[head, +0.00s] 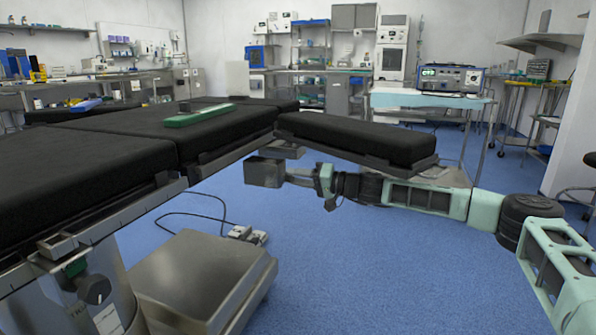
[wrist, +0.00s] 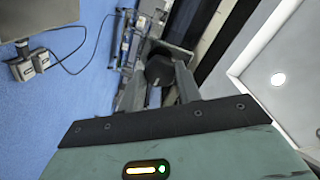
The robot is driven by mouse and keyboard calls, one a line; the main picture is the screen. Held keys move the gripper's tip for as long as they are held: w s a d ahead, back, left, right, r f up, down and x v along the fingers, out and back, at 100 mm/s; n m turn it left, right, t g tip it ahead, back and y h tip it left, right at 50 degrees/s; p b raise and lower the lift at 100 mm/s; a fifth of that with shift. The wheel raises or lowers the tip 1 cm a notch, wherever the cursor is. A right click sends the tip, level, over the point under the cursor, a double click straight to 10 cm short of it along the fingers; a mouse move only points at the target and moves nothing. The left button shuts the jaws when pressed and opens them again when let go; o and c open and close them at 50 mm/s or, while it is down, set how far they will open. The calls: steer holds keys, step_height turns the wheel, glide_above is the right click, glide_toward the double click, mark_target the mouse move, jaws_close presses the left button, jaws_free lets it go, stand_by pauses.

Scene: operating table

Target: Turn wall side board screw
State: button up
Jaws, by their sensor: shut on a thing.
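My gripper (wrist: 161,80) is shut on a black round knob, the screw (wrist: 159,68), with one finger on each side of it in the wrist view. In the head view my gripper (head: 300,178) reaches in from the right, below the black padded side board (head: 355,138). Its fingers point left towards a dark grey block (head: 264,172) under the operating table's edge. The screw cannot be made out in the head view, and its far side is hidden in the wrist view.
The black-padded operating table (head: 110,150) fills the left, with a green device (head: 200,115) on it. Another dark knob (head: 94,289) sits on its near side. A metal base (head: 200,275) and a cabled pedal (head: 247,235) stand below. Blue floor (head: 390,270) is clear.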

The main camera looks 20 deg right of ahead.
steer(key=shift+m+p, duration=5.4)
steer(key=shift+m, duration=1.2)
steer(key=shift+f, duration=0.15)
steer(key=o, duration=1)
steer(key=shift+d, duration=0.1)
steer(key=p+v, duration=0.3)
steer(key=v, duration=1.4)
steer(key=shift+p, duration=0.3)
steer(key=shift+s+d, duration=0.1)
